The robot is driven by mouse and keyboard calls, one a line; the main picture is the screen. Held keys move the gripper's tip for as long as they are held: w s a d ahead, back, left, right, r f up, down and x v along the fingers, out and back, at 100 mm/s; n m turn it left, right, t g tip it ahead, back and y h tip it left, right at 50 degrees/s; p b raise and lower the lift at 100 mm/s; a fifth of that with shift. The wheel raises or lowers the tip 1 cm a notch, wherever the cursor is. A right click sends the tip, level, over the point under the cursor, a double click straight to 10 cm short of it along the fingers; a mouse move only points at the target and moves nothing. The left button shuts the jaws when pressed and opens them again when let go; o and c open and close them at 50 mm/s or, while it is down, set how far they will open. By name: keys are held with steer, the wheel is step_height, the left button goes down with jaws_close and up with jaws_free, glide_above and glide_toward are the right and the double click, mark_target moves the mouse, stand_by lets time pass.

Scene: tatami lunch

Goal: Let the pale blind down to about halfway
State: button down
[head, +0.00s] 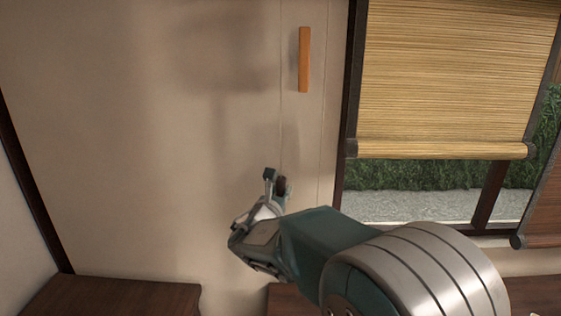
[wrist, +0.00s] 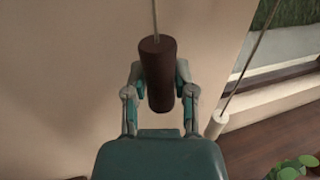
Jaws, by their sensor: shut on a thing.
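A straw-coloured slatted blind (head: 455,75) hangs over the window in the head view, its bottom bar above the sill with open view below. I cannot tell whether it is the pale blind; no whiter blind shows. My gripper (head: 276,184) is shut on a dark brown cord handle (wrist: 157,75) in front of the wall; the handle hangs upright from a thin cord and is between the fingers in the wrist view. A white handle (wrist: 215,125) hangs on another cord to the right, apart from the gripper. An orange handle (head: 304,60) hangs higher.
A dark brown blind (head: 540,205) shows partly at the right edge, its bottom bar lower than the straw one. A low dark wooden surface (head: 110,295) lies at the bottom left. Green leaves (wrist: 298,168) are at the lower right in the wrist view. The wall left of the gripper is clear.

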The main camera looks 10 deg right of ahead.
step_height(320, 180, down, 7)
stand_by(0.3)
steer(key=shift+r, duration=0.1)
steer(key=shift+c, duration=2.1)
jaws_free()
steer(key=shift+w+a, duration=0.1)
steer(key=v, duration=1.2)
steer(key=shift+a, duration=0.1)
